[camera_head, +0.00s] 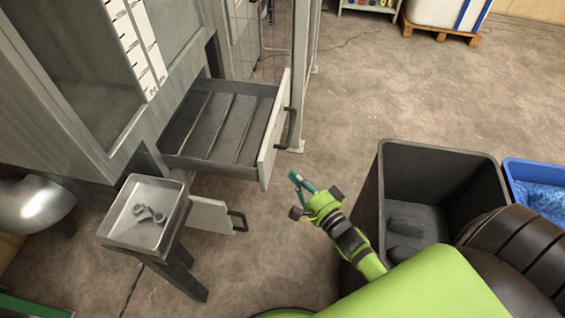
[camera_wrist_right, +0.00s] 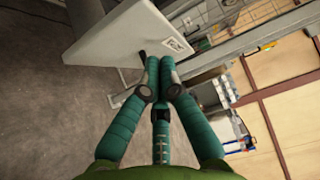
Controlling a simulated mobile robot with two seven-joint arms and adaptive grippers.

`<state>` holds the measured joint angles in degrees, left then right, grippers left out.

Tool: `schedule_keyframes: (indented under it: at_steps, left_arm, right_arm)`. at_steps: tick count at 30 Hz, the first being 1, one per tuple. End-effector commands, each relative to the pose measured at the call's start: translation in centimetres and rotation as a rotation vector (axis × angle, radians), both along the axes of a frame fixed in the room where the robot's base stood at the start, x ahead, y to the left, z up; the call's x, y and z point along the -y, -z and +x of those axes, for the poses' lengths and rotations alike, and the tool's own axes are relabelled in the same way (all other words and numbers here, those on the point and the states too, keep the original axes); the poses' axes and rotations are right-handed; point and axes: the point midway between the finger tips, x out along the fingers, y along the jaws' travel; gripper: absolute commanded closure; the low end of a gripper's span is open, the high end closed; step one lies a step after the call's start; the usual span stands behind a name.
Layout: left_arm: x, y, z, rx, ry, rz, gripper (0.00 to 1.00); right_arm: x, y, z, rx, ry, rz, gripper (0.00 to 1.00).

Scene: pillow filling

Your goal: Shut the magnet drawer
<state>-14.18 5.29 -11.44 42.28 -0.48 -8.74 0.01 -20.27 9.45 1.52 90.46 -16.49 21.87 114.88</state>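An upper drawer (camera_head: 222,88) stands pulled out from the grey cabinet in the head view. Dividers split its dark tray into long compartments, and I see nothing in them. Its white front (camera_head: 270,140) carries a dark handle (camera_head: 291,128). A lower drawer's white front (camera_head: 209,215) also stands out beneath it. I cannot tell which one is the magnet drawer. My right gripper (camera_head: 294,177) is below and right of the upper front. In the wrist view its teal fingertips (camera_wrist_right: 160,62) are together, with nothing seen between them, before a white panel (camera_wrist_right: 120,38) with a code label. My left gripper is not in view.
A metal tray (camera_head: 119,232) on a small stand holds a few small metal parts, left of the lower drawer. A dark bin (camera_head: 376,200) and a blue bin (camera_head: 540,168) stand at right. The floor (camera_head: 400,95) beyond the drawers is clear.

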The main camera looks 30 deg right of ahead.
Motion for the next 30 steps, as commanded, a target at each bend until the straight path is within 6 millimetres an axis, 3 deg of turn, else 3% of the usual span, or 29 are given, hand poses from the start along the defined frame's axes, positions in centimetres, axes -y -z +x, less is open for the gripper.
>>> schedule_keyframes:
  at_steps: [9, 15, 30]
  left_arm:
    - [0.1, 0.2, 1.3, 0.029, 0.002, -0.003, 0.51]
    - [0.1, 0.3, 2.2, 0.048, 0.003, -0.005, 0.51]
    - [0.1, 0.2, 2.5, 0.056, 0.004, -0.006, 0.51]
  right_arm:
    - [-0.9, 0.1, 5.6, 0.000, 0.001, 0.001, 1.00]
    - [-1.2, 0.1, 8.3, -0.003, 0.001, -0.001, 1.00]
    - [-1.3, 0.1, 9.2, -0.004, 0.001, -0.001, 1.00]
